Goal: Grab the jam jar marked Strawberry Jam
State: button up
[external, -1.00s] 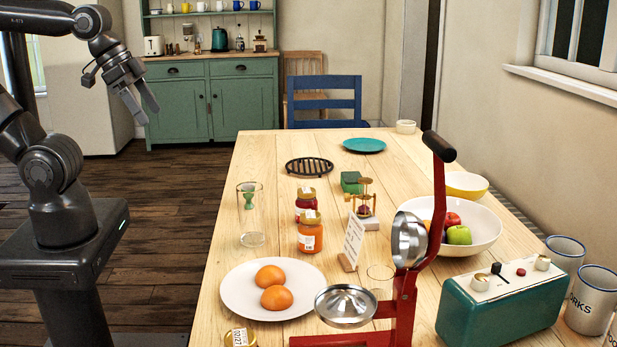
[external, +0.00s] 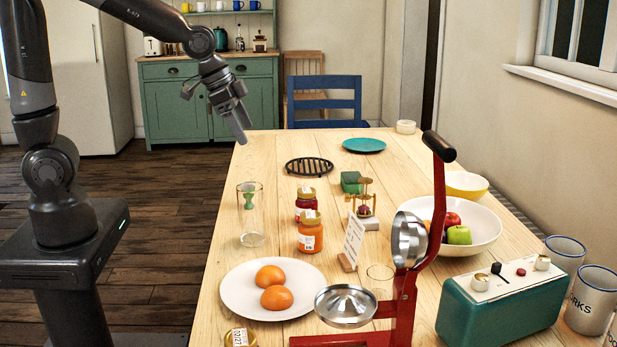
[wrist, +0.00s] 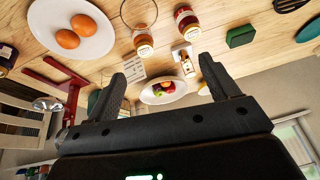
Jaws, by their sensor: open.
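A jar with dark red contents and a gold lid (external: 306,203) stands upright on the table, partly hidden behind an orange jar (external: 310,237). The red jar (wrist: 185,18) and the orange jar (wrist: 143,43) also show in the wrist view. A third gold-lidded jar (external: 240,338) is cut off at the bottom edge. The label names are too small to read, so I cannot tell which says Strawberry Jam. My gripper (external: 243,133) is open and empty, in the air over the table's far left side, beyond and left of the jars.
Table beyond the timer is clear.

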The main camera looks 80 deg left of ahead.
jog(key=h, duration=0.1)
send_near(307, 203)
jog(key=f, duration=0.1)
jog(key=w+a+f, duration=0.1)
jog(key=f, duration=0.1)
jog(key=w+a+f, duration=0.1)
jog(key=f, duration=0.1)
jog(key=shift+w+f, duration=0.1)
jog(key=x, duration=0.4)
jog(key=shift+a+f, duration=0.2)
jog(key=shift+a, duration=0.05)
jog(key=shift+w+f, duration=0.1)
jog(key=shift+f, duration=0.5)
jog(key=c, duration=1.4)
